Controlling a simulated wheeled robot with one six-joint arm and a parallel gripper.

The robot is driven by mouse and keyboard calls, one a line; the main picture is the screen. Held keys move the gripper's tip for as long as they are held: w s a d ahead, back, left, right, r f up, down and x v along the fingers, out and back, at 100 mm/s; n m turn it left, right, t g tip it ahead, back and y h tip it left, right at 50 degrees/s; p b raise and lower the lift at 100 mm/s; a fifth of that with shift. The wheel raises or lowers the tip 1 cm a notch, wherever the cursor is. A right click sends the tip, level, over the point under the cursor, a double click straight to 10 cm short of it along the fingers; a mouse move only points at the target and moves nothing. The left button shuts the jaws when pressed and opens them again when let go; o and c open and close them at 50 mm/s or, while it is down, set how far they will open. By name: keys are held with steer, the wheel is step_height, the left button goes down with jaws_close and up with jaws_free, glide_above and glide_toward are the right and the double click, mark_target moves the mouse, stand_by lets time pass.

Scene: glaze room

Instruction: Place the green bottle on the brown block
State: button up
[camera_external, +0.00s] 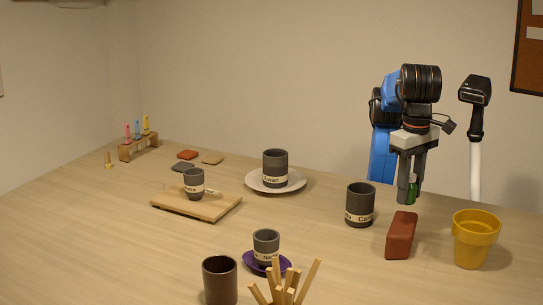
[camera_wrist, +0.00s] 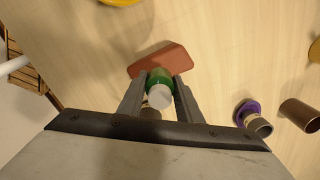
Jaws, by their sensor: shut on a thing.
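The green bottle (camera_external: 412,189) is between the fingers of my gripper (camera_external: 409,188). It hangs upright in the air, partly hidden by a finger. In the wrist view the bottle (camera_wrist: 160,84) shows its white cap and green body between the two fingertips (camera_wrist: 160,92). The brown block (camera_external: 401,236), reddish brown, lies on the table below and in front of my gripper. In the wrist view the block (camera_wrist: 170,58) shows beyond the bottle, which overlaps its near edge. A gap seems to lie between bottle and block.
A yellow pot (camera_external: 475,239) stands right of the block, and a dark grey cup (camera_external: 360,206) stands to its left. A small cup on a purple saucer (camera_external: 254,266), a brown cup (camera_external: 220,281) and wooden sticks (camera_external: 287,284) are nearer the camera. A wooden board (camera_external: 180,205) holds another cup.

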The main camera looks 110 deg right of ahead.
mark_target(402, 222)
steer(key=shift+f, duration=2.8)
steer(key=shift+f, duration=0.1)
steer(key=o, duration=1)
steer(key=shift+o, duration=0.2)
steer(key=shift+r, duration=3.85)
